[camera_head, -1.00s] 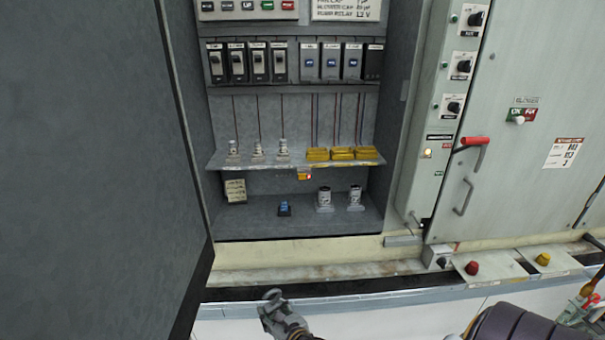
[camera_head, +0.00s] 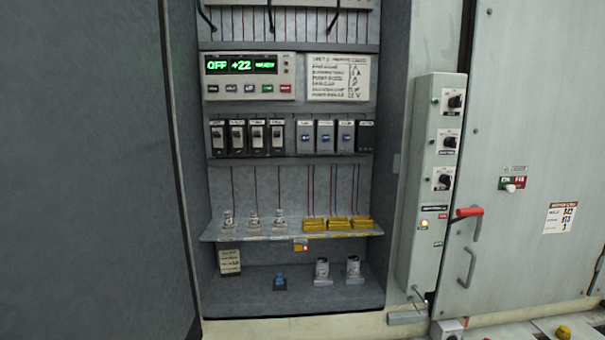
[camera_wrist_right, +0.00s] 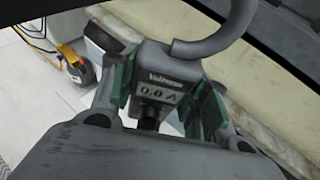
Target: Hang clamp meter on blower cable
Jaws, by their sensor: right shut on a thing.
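In the right wrist view, the clamp meter (camera_wrist_right: 157,85) is grey, with a small display reading 0.0 A and a curved grey jaw (camera_wrist_right: 222,32) at its top. My right gripper (camera_wrist_right: 160,98) is shut on it, with green-padded fingers on both sides of its body. In the head view, several black cables (camera_head: 270,16) hang at the top of the open cabinet, and thin red and dark wires run lower down. I cannot tell which is the blower cable. Neither gripper shows in the head view.
The cabinet holds a panel (camera_head: 247,75) reading OFF +22, a breaker row (camera_head: 290,137) and a shelf (camera_head: 290,236) with yellow blocks. A dark grey door (camera_head: 85,170) stands at the left. A switch box (camera_head: 432,190) and red handle (camera_head: 469,212) are at the right.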

